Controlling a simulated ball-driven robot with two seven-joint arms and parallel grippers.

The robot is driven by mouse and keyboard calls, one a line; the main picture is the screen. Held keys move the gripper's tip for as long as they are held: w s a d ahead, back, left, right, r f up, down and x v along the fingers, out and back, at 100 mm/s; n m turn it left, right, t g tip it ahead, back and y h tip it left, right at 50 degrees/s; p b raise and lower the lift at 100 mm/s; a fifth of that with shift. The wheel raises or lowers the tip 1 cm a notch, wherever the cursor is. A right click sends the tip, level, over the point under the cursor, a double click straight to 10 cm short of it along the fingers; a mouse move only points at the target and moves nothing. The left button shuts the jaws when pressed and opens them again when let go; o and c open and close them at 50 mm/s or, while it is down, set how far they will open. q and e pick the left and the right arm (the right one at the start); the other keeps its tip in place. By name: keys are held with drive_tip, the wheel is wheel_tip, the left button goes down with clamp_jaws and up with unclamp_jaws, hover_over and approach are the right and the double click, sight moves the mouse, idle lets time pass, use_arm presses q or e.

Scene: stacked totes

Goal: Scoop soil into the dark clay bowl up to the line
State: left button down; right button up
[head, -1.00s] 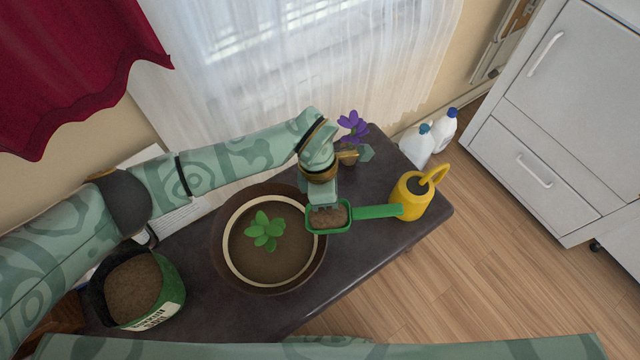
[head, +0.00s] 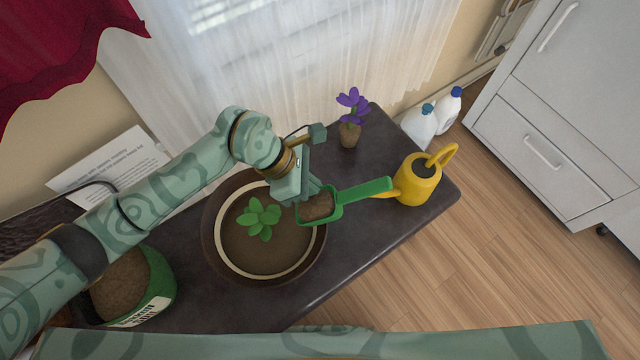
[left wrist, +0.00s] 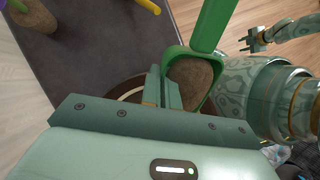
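The dark clay bowl (head: 212,262) stands on the dark table, with a pale line (head: 222,259) around its inside. Soil (head: 252,258) and a green leafy plant (head: 259,217) are in it. My left gripper (head: 302,207) is shut on the near end of the green scoop (head: 362,195), over the bowl's right rim. Brown soil (head: 317,206) lies in the scoop. The left wrist view shows the fingers (left wrist: 163,90) against the scoop's wall (left wrist: 180,55). The soil bag (head: 160,285) stands open at left, partly behind my arm. My right gripper (left wrist: 254,40) appears open and empty.
A yellow watering can (head: 415,183) stands right of the scoop handle. A small pot with purple flowers (head: 350,134) stands at the back. White bottles (head: 420,128) are beyond the table. The table's front right (head: 350,245) is clear.

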use_arm(q)
drive_tip(key=shift+s+a+f+h+b, duration=0.1)
drive_tip(key=shift+a+f+h+b, duration=0.05)
drive_tip(key=shift+h+b, duration=0.3)
drive_tip(key=shift+a+r+h+b, duration=0.2)
drive_tip(key=shift+h+b, duration=0.55)
drive_tip(key=shift+b, duration=0.3)
drive_tip(key=shift+a+r, duration=0.1)
drive_tip(key=shift+r, duration=0.15)
drive_tip(key=shift+b, duration=0.3)
drive_tip(key=shift+r+h+b, duration=0.1)
drive_tip(key=shift+h+b, duration=0.3)
drive_tip(key=shift+h, duration=0.1)
drive_tip(key=shift+a+r+b, duration=0.1)
drive_tip(key=shift+a+b, duration=0.05)
drive_tip(key=shift+b, duration=0.2)
drive_tip(key=shift+h, duration=0.4)
drive_tip(key=shift+a+r+b, duration=0.1)
drive_tip(key=shift+a+b, duration=0.05)
drive_tip(key=shift+b, duration=0.25)
drive_tip(key=shift+r+h, duration=0.1)
drive_tip(key=shift+h, duration=0.4)
drive_tip(key=shift+a+b, duration=0.1)
drive_tip(key=shift+b, duration=0.2)
use_arm(e)
drive_tip(key=w+d+n+h, duration=0.1)
drive_tip(key=w+n, duration=0.1)
drive_tip(key=w, duration=0.9)
drive_tip(key=shift+w+f+t, duration=0.15)
drive_tip(key=shift+t, duration=0.25)
